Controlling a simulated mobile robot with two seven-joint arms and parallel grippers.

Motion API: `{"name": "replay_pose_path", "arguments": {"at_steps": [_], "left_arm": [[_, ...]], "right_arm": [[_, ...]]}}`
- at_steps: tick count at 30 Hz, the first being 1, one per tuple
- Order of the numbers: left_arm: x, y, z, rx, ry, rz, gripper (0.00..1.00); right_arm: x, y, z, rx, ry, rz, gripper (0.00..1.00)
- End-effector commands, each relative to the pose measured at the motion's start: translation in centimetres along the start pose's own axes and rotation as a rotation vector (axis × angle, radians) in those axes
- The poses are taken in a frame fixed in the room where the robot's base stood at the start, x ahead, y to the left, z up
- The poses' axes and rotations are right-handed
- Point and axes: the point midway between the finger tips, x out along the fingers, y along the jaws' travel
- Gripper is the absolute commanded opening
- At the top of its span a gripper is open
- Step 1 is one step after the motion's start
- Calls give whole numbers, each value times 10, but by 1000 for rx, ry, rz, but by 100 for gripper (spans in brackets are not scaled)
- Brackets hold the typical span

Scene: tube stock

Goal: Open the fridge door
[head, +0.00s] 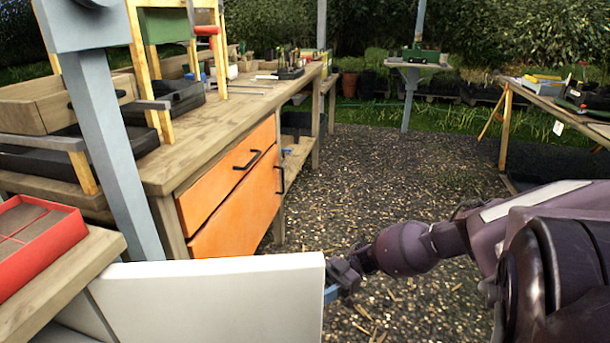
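The white fridge door (215,300) fills the bottom left of the head view. It juts out to the right from beside the wooden bench end and looks swung open. Its lower part is cut off by the picture's edge, and the fridge's inside is not visible. My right gripper (333,289) is at the door's free right edge, close against it, with a bit of blue showing at the fingers. The door partly hides the fingertips, so I cannot tell whether they hold the door or a handle. My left gripper is out of view.
A red tray (38,240) sits on the wooden top left of the door. A grey post (105,150) rises behind it. A workbench with orange drawers (235,195) stands beyond. The gravel floor (400,185) in the middle is clear. Another table (550,88) stands at the right.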

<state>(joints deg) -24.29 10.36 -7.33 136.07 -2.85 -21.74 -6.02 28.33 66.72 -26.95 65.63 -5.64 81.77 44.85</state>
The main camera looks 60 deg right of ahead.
Motion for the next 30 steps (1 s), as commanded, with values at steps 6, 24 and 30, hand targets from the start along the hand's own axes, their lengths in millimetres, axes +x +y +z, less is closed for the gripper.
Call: {"name": "replay_pose_path", "arguments": {"at_steps": [6, 24, 30], "left_arm": [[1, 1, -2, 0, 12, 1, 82], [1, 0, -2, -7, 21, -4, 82], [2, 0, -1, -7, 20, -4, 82]], "right_arm": [[-35, 0, 2, 3, -3, 2, 39], [-51, 0, 0, 1, 0, 1, 39], [-51, 0, 0, 1, 0, 1, 39]]}}
